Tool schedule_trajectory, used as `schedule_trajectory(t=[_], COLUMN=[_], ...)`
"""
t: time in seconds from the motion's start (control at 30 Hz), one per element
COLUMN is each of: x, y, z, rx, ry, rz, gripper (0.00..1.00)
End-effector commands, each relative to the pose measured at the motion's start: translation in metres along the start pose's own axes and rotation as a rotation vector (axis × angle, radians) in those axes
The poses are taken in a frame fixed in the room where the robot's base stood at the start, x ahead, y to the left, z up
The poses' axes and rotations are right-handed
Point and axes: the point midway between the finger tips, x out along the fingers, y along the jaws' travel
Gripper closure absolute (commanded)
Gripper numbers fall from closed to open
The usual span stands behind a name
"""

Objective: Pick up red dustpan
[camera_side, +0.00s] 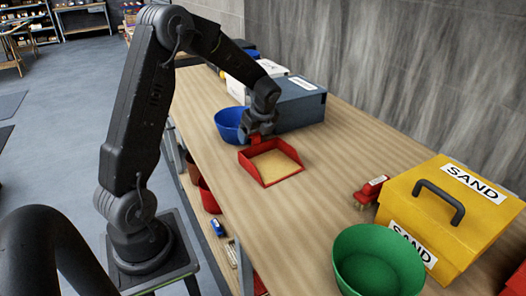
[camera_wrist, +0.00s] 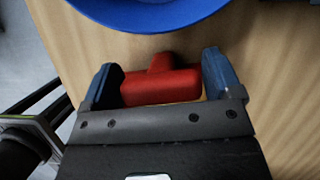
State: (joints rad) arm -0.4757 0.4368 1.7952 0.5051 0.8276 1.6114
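The red dustpan (camera_side: 271,165) lies on the wooden bench, its inside showing a tan, sand-like surface. My gripper (camera_side: 258,138) is low over its back end, where the handle is. In the wrist view, a red T-shaped part of the dustpan (camera_wrist: 160,87) sits between the two blue fingers of my gripper (camera_wrist: 160,80). The fingers are spread wide, one on each side of the red part. They look very close to its ends, but I cannot see whether they touch. The dustpan's front lies out of the wrist view.
A blue bowl (camera_side: 230,124) stands just behind my gripper. A grey box (camera_side: 298,106) stands beside it near the wall. A red brush (camera_side: 370,191), a yellow SAND box (camera_side: 445,215) and a green bowl (camera_side: 378,262) stand at the near end. The bench between is clear.

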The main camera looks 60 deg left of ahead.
Motion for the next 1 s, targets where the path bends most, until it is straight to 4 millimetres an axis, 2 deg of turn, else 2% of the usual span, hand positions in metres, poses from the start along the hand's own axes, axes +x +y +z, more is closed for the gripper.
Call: schedule_trajectory(t=[0.03,0.3,0.4,0.77,0.87,1.0], x=[0.000,0.000,-0.001,-0.007,-0.017,-0.042], y=[0.000,0.000,0.000,-0.001,-0.001,0.000], z=[0.000,0.000,0.000,0.003,0.007,0.018], rx=[0.000,0.000,0.000,-0.002,-0.002,-0.004], ry=[0.000,0.000,0.000,-0.002,-0.002,-0.003], rz=[0.000,0.000,-0.001,-0.004,-0.004,-0.006], gripper=[0.20,0.46,0.53,0.53,0.53,0.53])
